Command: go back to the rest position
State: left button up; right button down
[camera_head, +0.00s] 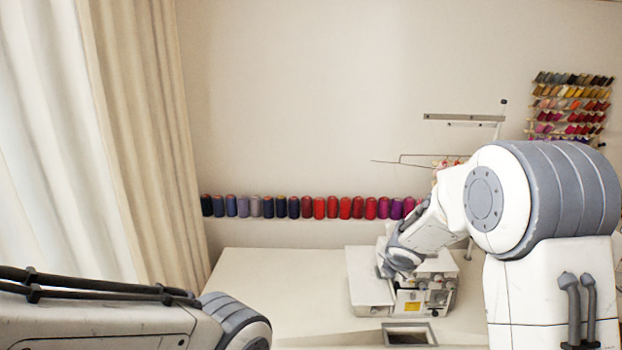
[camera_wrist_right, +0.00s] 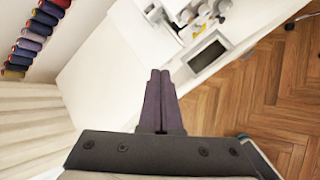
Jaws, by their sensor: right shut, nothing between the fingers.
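My right gripper (camera_wrist_right: 160,77) is shut and empty, its two dark fingers together in the right wrist view. Nothing touches its fingertips there; the white table lies beyond them. In the head view my right arm reaches in from the right, its wrist end in front of the white sewing machine (camera_head: 436,287). I cannot tell from that view how far apart the wrist and the machine are. Part of my left arm shows at the lower left of the head view; its gripper is out of the picture.
The white table (camera_head: 285,290) is bare left of the machine. A framed rectangular opening (camera_head: 408,340) is at its front. Thread spools (camera_head: 319,208) line the back wall, with a spool rack (camera_head: 570,105) at right. A curtain (camera_head: 140,130) hangs left. Wooden floor (camera_wrist_right: 285,90) lies beside the table.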

jog(key=s+a+r+m+g, duration=0.1)
jog(key=s+a+r+m, duration=0.1)
jog(key=s+a+m, duration=0.55)
jog(key=s+a+r+m+g, duration=0.1)
jog(key=s+a+m+g, duration=0.2)
jog(key=s, duration=0.7)
jog(key=s+a+m+g+y, duration=0.1)
jog(key=s+a+m, duration=0.2)
jog(key=s, duration=0.7)
jog(key=s+a+m+g+y, duration=0.1)
jog(key=s+m, duration=0.4)
jog(key=s, duration=0.6)
jog(key=shift+s+a+f+g, duration=0.15)
jog(key=shift+a+f+g, duration=0.2)
jog(key=shift+a+g, duration=0.55)
